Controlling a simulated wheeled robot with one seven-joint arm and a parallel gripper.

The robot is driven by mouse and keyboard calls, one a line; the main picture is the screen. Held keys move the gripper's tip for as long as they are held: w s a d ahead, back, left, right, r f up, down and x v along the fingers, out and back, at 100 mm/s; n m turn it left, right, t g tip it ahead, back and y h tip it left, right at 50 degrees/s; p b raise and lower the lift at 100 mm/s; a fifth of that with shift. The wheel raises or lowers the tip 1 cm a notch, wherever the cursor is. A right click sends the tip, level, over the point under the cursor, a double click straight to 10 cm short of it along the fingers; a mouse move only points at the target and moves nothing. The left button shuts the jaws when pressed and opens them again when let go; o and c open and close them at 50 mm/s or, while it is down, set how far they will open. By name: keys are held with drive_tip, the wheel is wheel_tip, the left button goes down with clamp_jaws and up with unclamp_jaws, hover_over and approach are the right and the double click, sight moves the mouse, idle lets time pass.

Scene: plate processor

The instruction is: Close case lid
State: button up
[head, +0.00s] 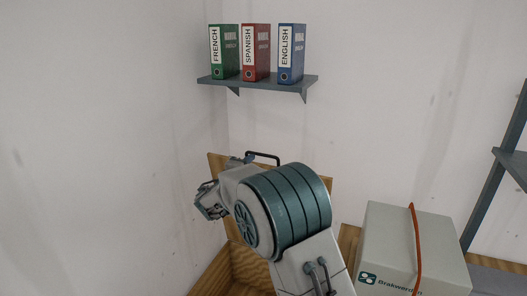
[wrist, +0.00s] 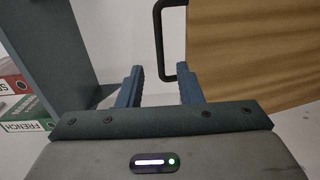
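The wooden case has its lid (head: 219,168) standing raised behind my arm, with a black handle (head: 264,155) on the lid's top edge. The open case body (head: 243,262) is below, partly hidden by my arm. In the wrist view the lid (wrist: 245,50) fills the upper right, and the handle (wrist: 160,40) stands out from its left edge. My gripper (wrist: 160,78) is open, its two fingers apart with nothing held. The handle's lower end appears close to the right finger; contact cannot be told. In the head view my gripper (head: 209,203) is left of the lid's middle.
A wall shelf (head: 258,84) holds green (head: 224,52), red (head: 256,52) and blue (head: 291,53) binders above the case. A grey-white box (head: 385,240) with an orange strap stands to the right. A dark metal rack (head: 495,165) is at the far right. White walls are close behind and left.

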drive_tip(key=p+x, duration=0.4)
drive_tip(key=x, duration=0.7)
drive_tip(key=shift+d, duration=0.1)
drive_tip(key=shift+f, duration=0.1)
clamp_jaws()
